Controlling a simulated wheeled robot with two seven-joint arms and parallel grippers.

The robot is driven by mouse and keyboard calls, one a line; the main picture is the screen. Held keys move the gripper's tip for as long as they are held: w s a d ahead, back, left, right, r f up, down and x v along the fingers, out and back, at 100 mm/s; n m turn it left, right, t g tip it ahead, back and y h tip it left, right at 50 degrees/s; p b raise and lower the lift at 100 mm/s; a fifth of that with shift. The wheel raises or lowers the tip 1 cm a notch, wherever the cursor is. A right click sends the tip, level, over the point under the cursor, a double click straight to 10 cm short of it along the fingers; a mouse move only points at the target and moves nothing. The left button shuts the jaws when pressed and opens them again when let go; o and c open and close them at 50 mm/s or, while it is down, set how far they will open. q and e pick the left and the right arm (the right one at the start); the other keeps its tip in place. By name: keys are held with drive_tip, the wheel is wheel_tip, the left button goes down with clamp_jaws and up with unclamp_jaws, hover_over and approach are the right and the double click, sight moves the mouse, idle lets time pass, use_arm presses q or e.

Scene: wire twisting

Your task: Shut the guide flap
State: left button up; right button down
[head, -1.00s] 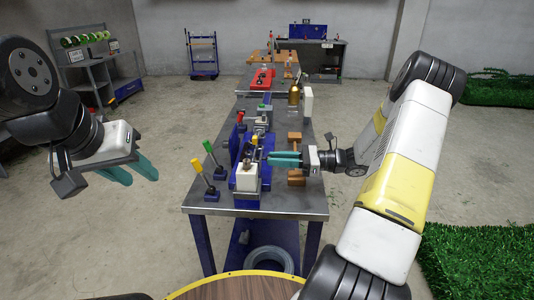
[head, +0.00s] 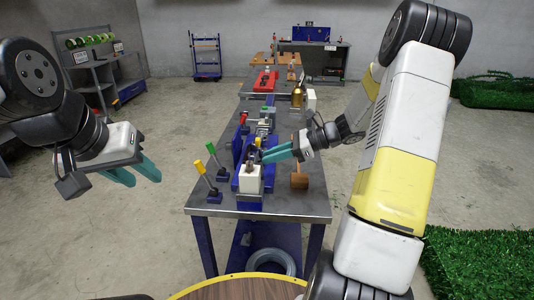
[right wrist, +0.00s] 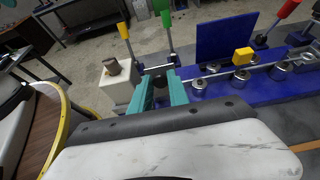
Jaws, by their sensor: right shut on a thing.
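The blue wire fixture (right wrist: 215,88) sits on the metal bench, with an upright blue plate (right wrist: 226,38) at its back and a row of metal rollers along a rod. I cannot tell for sure which part is the guide flap. My right gripper (head: 265,157) reaches in from the right at the fixture's near end, beside the white block (head: 250,180). In the right wrist view its teal fingers (right wrist: 160,88) are close around a small dark metal part, mostly hidden between them. My left gripper (head: 143,175) hangs open and empty, left of the bench.
Yellow-topped (head: 199,168) and green-topped (head: 212,147) levers stand left of the fixture. A wooden piece (head: 300,178) lies to the right. A gold bottle (head: 298,97) and a red tray (head: 266,80) are further back. The bench's front right corner is clear.

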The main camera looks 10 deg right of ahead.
sight(256, 157)
drive_tip(key=h, duration=0.1)
drive_tip(key=a+h, duration=0.1)
drive_tip(key=a+g+h, duration=0.1)
drive_tip(key=shift+w+a+r+h, duration=0.2)
drive_tip(key=shift+w+r+h, duration=0.1)
drive_tip(key=shift+w+r, duration=0.05)
drive_tip(key=a+h, duration=0.1)
drive_tip(key=a+g+h, duration=0.1)
drive_tip(key=h, duration=0.1)
drive_tip(key=shift+w+a+f, duration=0.1)
drive_tip(key=shift+w, duration=0.2)
drive_tip(key=h, duration=0.1)
drive_tip(key=a+h, duration=0.1)
drive_tip(key=f+g+h, duration=0.1)
drive_tip(key=shift+w+a+h, duration=0.3)
drive_tip(key=shift+a+h, duration=0.1)
drive_tip(key=shift+w+a+f+g+h, duration=0.1)
drive_tip(key=shift+a+f+g+h, duration=0.15)
drive_tip(key=shift+h, duration=0.4)
drive_tip(key=shift+w+a+f+g+h, duration=0.15)
drive_tip(key=shift+a+f+h, duration=0.15)
drive_tip(key=shift+h, duration=0.35)
drive_tip(key=shift+s, duration=0.1)
drive_tip(key=c, duration=1.3)
unclamp_jaws()
